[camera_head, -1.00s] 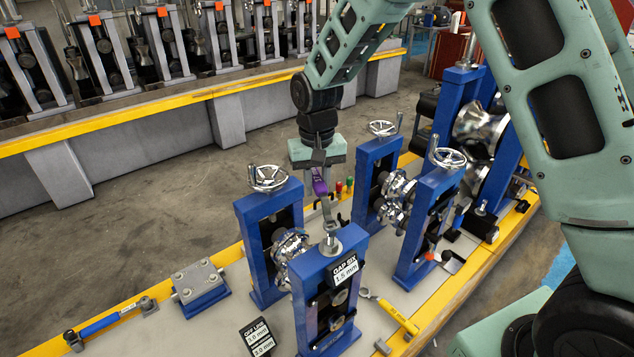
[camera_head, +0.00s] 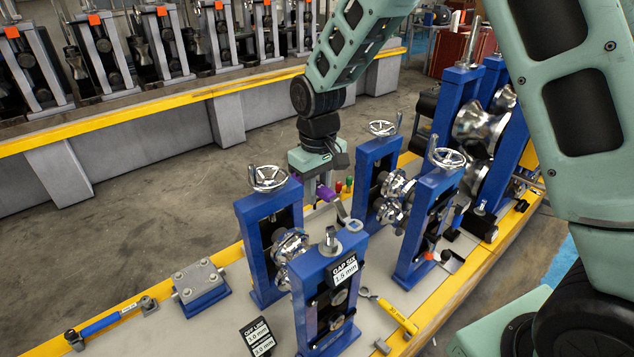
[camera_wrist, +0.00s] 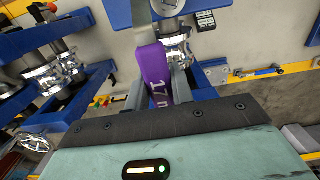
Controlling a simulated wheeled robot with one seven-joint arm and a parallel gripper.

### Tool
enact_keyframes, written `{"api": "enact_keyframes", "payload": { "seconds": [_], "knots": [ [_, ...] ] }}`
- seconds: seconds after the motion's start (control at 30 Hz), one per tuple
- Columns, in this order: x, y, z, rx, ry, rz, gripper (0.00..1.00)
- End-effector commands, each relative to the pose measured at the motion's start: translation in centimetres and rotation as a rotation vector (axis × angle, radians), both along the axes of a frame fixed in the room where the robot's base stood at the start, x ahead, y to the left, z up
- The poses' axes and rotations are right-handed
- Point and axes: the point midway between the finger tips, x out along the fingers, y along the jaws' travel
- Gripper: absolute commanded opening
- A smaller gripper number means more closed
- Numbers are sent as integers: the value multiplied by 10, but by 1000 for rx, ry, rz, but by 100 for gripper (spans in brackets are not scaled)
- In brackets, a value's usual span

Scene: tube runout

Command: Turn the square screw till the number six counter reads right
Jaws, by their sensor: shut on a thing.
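My gripper (camera_head: 325,172) is shut on the purple handle of a wrench (camera_head: 327,193); in the wrist view the handle (camera_wrist: 157,75) carries white writing starting "17". The wrench's steel head (camera_head: 355,226) is in the air just right of the square screw (camera_head: 330,238), seemingly apart from it. The screw stands upright on the front blue roll stand (camera_head: 318,262). The "GAP SIX" counter (camera_head: 345,271) on that stand appears to read 1.5 mm, in small print.
A black sign (camera_head: 257,338) with 3.0 mm and 2.0 mm lines stands at front left. Blue stands with chrome handwheels (camera_head: 268,178) crowd around my gripper. A yellow-handled tool (camera_head: 395,315) lies at right. A blue-handled tool (camera_head: 104,324) lies on the bed's left edge.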

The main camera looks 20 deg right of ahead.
Motion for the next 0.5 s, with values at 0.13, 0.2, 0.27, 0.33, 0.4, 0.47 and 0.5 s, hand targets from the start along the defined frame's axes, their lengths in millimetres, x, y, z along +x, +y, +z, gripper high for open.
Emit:
{"api": "enact_keyframes", "payload": {
  "seconds": [0.13,0.2,0.27,0.33,0.4,0.47,0.5],
  "knots": [
    [-19,5,1,4,-1,271,0],
    [-28,7,1,5,-1,408,0],
    [-35,9,1,7,-3,521,0],
    [-44,10,1,8,-3,649,0],
    [-52,11,1,10,-5,771,0],
    [-59,12,1,11,-5,874,0],
    [-64,13,1,11,-4,941,0]
  ]
}}
